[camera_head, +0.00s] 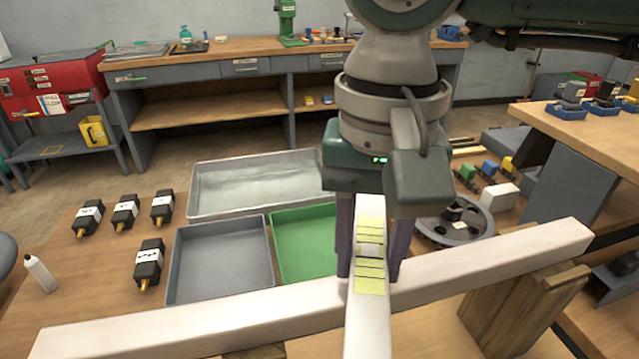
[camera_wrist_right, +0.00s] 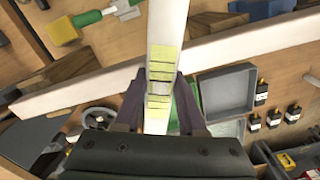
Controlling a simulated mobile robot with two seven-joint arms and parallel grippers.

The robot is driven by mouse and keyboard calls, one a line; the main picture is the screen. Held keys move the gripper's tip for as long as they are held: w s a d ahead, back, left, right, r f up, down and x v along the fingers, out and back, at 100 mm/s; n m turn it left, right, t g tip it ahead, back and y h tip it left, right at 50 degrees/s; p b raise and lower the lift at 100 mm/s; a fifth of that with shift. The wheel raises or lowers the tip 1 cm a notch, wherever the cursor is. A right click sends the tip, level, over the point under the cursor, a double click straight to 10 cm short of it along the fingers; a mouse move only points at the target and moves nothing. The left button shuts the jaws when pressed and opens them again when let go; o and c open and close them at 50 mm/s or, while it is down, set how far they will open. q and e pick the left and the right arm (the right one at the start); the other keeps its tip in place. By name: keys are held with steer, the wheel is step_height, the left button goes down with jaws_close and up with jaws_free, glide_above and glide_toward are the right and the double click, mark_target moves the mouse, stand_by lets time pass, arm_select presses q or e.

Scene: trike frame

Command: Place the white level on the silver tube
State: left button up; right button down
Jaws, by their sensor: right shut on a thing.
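The white level (camera_head: 368,325) is a straight white bar with a yellow-green marked patch in its middle. My right gripper (camera_head: 370,275) is shut on it around that patch, pointing down. The wrist view also shows the level (camera_wrist_right: 168,22) between the fingers of my right gripper (camera_wrist_right: 160,82). The silver tube (camera_head: 480,262) is a long pale square bar running across the front of the bench. It also shows in the wrist view (camera_wrist_right: 250,40). The level crosses over the tube roughly at right angles. I cannot tell whether they touch. My left gripper is not in view.
A wooden block (camera_head: 525,315) stands under the tube's right part. Behind the tube lie a grey tray (camera_head: 178,262), a green tray (camera_head: 297,214) and a larger metal tray (camera_head: 255,160). Several black tools with labels stand at left, near a white bottle (camera_head: 39,272). A round wheel-like part (camera_head: 470,235) lies right.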

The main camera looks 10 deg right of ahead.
steer(key=shift+f, duration=0.3)
steer(key=shift+c, duration=2)
jaws_free()
steer(key=shift+r, duration=0.1)
